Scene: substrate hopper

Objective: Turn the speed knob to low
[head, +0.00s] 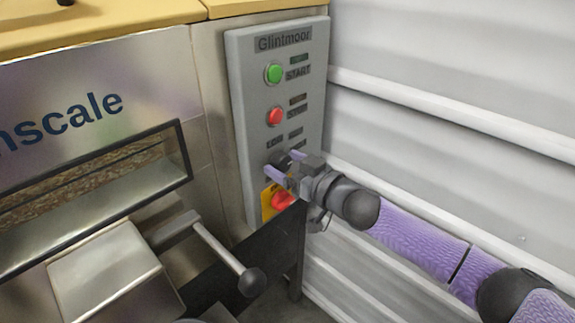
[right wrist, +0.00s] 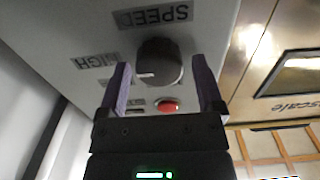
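The black speed knob (right wrist: 162,60) sits on the grey control panel (right wrist: 215,18). Its white mark lies on its left side in the right wrist view, the side of the upside-down HIGH label (right wrist: 95,60). An upside-down SPEED label (right wrist: 153,14) shows beyond the knob. In the head view, the knob (head: 279,159) is partly hidden by my right gripper (head: 281,166). That gripper is open, its purple fingers on either side of the knob with gaps visible in the right wrist view (right wrist: 161,65). My left gripper is out of view.
Above the knob are a green START button (head: 274,73) and a red stop button (head: 275,116). A red emergency button (head: 283,201) on a yellow plate lies just below my gripper. A lever with a black ball (head: 252,282) sticks out at lower left. A ribbed white wall (head: 450,100) stands right.

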